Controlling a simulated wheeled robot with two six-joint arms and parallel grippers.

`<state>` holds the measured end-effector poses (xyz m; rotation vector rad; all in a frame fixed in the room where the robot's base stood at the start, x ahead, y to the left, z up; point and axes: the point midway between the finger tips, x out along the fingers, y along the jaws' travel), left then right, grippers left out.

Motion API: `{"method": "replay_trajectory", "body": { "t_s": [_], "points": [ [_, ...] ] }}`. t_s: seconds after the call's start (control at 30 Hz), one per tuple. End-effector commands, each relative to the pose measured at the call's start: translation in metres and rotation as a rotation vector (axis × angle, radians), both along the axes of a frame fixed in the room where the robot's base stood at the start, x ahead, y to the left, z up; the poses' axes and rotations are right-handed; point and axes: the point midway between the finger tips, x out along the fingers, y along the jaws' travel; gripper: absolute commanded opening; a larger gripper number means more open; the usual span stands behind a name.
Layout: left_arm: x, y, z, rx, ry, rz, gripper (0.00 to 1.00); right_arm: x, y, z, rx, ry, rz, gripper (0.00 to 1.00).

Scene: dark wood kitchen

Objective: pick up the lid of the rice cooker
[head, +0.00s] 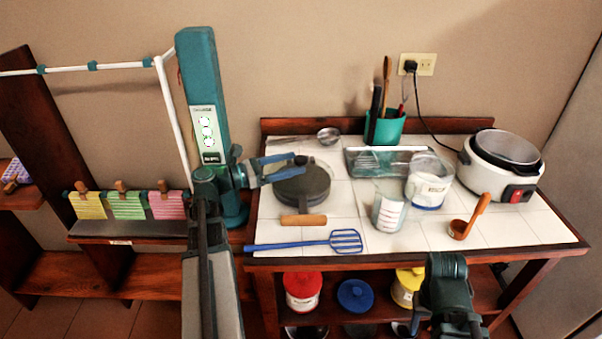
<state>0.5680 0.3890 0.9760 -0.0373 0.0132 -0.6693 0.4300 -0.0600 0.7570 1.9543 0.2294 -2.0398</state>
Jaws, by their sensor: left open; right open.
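The rice cooker (491,187) stands at the right end of the tiled table. It is white with a red switch, its top is open, and a grey inner pot (508,146) shows in it. I cannot make out a separate lid with certainty. A dark round pan-like piece (303,188) with a wooden handle (303,220) lies at the table's left. My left gripper (298,168) is open over the back left part of this dark piece; I cannot tell if they touch. My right gripper (446,318) is low in front of the table, far from the cooker.
A clear measuring cup (388,212), a clear container (428,188), and a copper scoop (460,228) stand mid-table. A blue slotted turner (345,241) lies at the front edge. A teal utensil holder (385,128) stands behind. A black cord (428,122) runs from the wall outlet to the cooker.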

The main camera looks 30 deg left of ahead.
Motion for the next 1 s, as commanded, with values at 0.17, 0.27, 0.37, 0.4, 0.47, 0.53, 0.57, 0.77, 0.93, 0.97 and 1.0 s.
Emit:
{"method": "replay_trajectory", "body": {
  "t_s": [0.17,0.27,0.37,0.4,0.47,0.53,0.57,0.77,0.93,0.97,1.0],
  "points": [
    [0.0133,-0.0099,0.0003,0.000,0.000,0.000,0.80,0.0000,0.0000,0.0003,0.000,0.000,0.000,0.45],
    [0.0147,-0.0107,0.0003,0.000,0.000,0.002,0.80,0.0000,0.0000,0.0003,0.000,0.000,0.000,0.45],
    [0.0146,-0.0106,0.0003,0.000,0.000,0.002,0.80,0.0000,0.0000,0.0003,0.000,0.000,0.000,0.45],
    [0.0146,-0.0106,0.0004,0.000,0.000,0.002,0.80,0.0000,0.0000,0.0003,0.000,0.000,0.000,0.45],
    [0.0144,-0.0106,0.0003,0.000,0.000,0.002,0.73,0.0000,0.0000,0.0003,0.000,0.000,0.000,0.45],
    [0.0144,-0.0106,0.0003,0.000,0.000,0.001,0.60,0.0000,0.0000,0.0003,0.000,0.000,0.000,0.45],
    [0.0144,-0.0106,0.0003,0.000,0.000,0.001,0.55,0.0000,0.0000,0.0003,0.000,0.000,0.000,0.45],
    [0.0143,-0.0106,0.0003,0.000,0.000,0.001,0.19,0.0000,0.0000,0.0003,0.000,0.000,0.000,0.45],
    [0.0143,-0.0106,0.0003,0.000,0.000,0.001,0.00,0.0000,0.0000,0.0003,0.000,0.000,0.000,0.45],
    [0.0143,-0.0106,0.0003,0.000,0.000,0.001,0.00,0.0000,0.0000,0.0003,0.000,0.000,0.000,0.45],
    [0.0143,-0.0106,0.0003,0.000,0.000,0.001,0.00,0.0000,0.0000,0.0003,0.000,0.000,0.000,0.45]
  ]
}}
